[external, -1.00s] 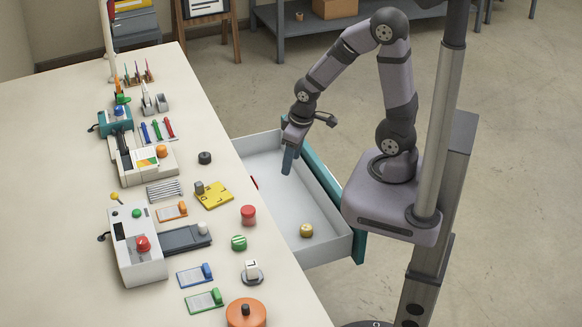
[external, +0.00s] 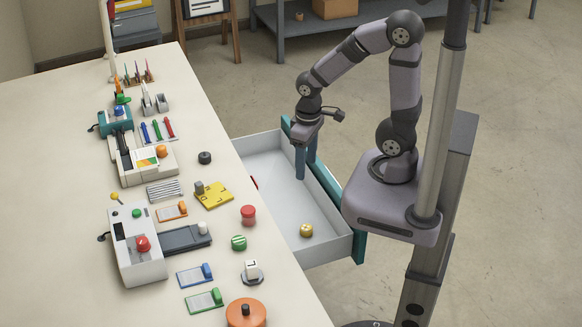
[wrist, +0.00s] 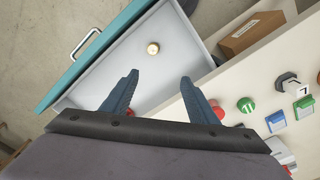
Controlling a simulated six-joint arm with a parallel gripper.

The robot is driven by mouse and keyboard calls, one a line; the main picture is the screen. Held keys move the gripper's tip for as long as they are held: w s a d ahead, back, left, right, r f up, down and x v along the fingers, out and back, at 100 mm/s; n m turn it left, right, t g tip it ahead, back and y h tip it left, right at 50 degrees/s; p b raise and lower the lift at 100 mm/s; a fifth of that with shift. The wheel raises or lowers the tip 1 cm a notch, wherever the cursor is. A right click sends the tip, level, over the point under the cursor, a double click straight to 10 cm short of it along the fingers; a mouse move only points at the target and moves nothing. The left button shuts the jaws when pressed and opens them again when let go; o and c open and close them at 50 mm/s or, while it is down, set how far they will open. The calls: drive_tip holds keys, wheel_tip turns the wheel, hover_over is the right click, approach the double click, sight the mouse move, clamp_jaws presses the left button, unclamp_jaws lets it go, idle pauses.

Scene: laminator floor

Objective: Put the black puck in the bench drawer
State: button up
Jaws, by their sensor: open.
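The black puck (external: 205,157) lies on the bench top near its right edge, left of the drawer's far part. It does not show in the wrist view. The bench drawer (external: 337,246) is pulled out, with a teal front, and it also shows in the wrist view (wrist: 95,82). Inside it is a small brass puck (external: 306,230), also in the wrist view (wrist: 153,48). A red thing (external: 254,182) is partly hidden at the drawer's bench side. My gripper (external: 306,168) is open and empty over the drawer, fingers pointing down, apart from the black puck.
On the bench near the drawer stand a red puck (external: 248,214), a green striped puck (external: 239,242), a yellow plate (external: 214,195) and a large orange disc (external: 246,313). A laminator-like machine (external: 137,245) is further left. The drawer floor is mostly clear.

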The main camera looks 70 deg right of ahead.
sight(207, 155)
drive_tip(key=w+d+f+m+t+h+b, duration=0.1)
drive_tip(key=w+m+t, duration=0.1)
drive_tip(key=w, duration=1.5)
drive_tip(key=w+d+f+m+t+h+b, duration=0.1)
drive_tip(key=w+d+f+m+t+b, duration=0.1)
drive_tip(key=w, duration=1.4)
drive_tip(key=shift+a+p+x, duration=0.15)
drive_tip(key=shift+p+x, duration=0.7)
drive_tip(key=shift+x, duration=0.9)
drive_tip(key=shift+a+p+x, duration=0.15)
drive_tip(key=shift+p+x, duration=0.7)
drive_tip(key=shift+x, duration=0.95)
drive_tip(key=c, duration=1.2)
wheel_tip(207, 155, up, 10)
drive_tip(key=b, duration=0.2)
drive_tip(key=shift+b, duration=0.4)
